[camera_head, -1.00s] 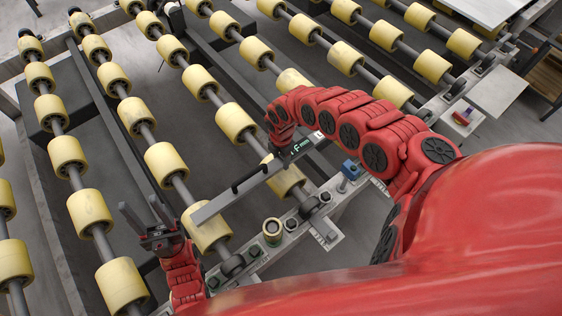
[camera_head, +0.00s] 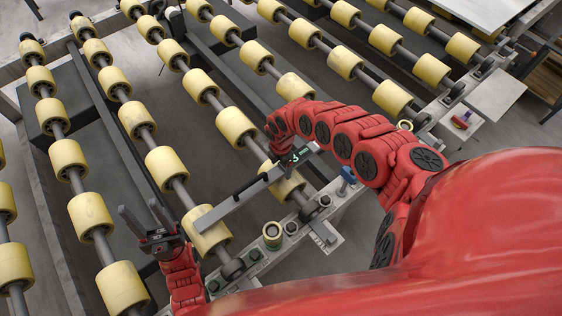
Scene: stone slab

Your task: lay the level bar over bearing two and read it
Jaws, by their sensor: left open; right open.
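The level bar (camera_head: 228,205) is a long grey bar with a dark handle (camera_head: 250,187) and a small lit green display (camera_head: 297,156) near its right end. It slants across the yellow rollers just behind the front rail; I cannot tell exactly what it rests on. My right gripper (camera_head: 286,157) is open at the bar's display end, its fingers mostly hidden by the wrist and bar. My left gripper (camera_head: 146,218) is open and empty, fingers pointing up, left of the bar's near end. Dark bearings (camera_head: 308,210) sit along the rail; their numbers are unreadable.
A green and brass cup (camera_head: 272,235) stands on the front rail (camera_head: 290,246). A blue-topped item (camera_head: 348,174) stands further right, close to my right arm. Rows of yellow rollers (camera_head: 67,158) fill the left.

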